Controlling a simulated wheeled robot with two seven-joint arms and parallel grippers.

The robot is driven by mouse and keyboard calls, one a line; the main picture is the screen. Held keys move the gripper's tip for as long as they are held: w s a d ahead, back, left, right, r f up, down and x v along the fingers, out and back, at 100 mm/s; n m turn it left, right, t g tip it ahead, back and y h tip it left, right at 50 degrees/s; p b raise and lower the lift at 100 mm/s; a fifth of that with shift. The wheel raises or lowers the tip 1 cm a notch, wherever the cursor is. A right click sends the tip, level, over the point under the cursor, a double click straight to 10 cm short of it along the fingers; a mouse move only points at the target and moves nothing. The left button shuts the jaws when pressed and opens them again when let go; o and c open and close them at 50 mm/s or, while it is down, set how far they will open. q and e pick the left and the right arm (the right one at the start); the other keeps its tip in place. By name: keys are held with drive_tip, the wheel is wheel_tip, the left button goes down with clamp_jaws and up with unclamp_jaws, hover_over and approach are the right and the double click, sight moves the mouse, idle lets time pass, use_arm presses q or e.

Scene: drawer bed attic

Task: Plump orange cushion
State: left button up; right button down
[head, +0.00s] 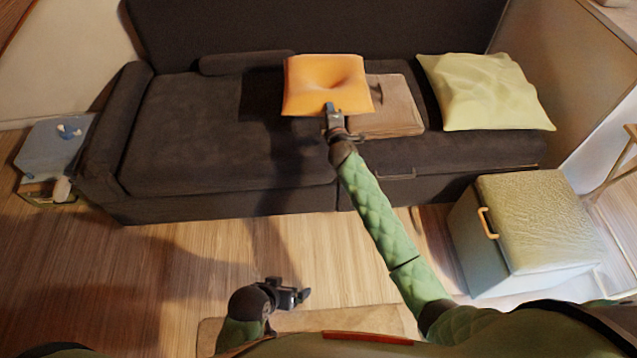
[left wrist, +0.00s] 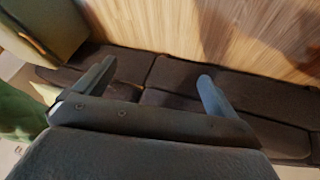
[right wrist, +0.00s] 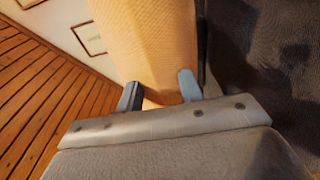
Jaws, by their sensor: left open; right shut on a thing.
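The orange cushion (head: 326,82) is at the dark sofa, in front of its backrest in the head view, with a dent in its middle. My right gripper (head: 331,108) is shut on the cushion's front edge. In the right wrist view the cushion (right wrist: 152,45) rises between the two fingers (right wrist: 160,92). Whether the cushion touches the seat cannot be told. My left gripper (head: 290,295) is open and empty, low above the floor near my body. Its spread fingers (left wrist: 155,88) show in the left wrist view.
The dark sofa (head: 220,150) runs across the back. A tan flat item (head: 395,105) lies on its seat beside the orange cushion. A yellow cushion (head: 485,92) rests at the right end. A storage box (head: 535,225) stands at right. A low blue-grey table (head: 50,150) is at left.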

use_arm(q)
wheel_tip(320, 180, up, 4)
use_arm(e)
wheel_tip(320, 180, up, 2)
drive_tip(key=shift+s+r, duration=0.15)
drive_tip(key=shift+r, duration=0.1)
drive_tip(key=f, duration=0.1)
drive_tip(key=f+b, duration=0.2)
drive_tip(key=shift+w+f, duration=0.3)
drive_tip(key=shift+f, duration=0.1)
use_arm(q)
wheel_tip(320, 180, down, 25)
drive_tip(key=t+b, duration=0.2)
drive_tip(key=b, duration=0.2)
drive_tip(key=shift+s+d+f+b, duration=0.2)
drive_tip(key=shift+s+b, duration=0.1)
drive_tip(key=shift+s, duration=0.1)
use_arm(e)
wheel_tip(320, 180, down, 4)
drive_tip(key=shift+f, duration=0.2)
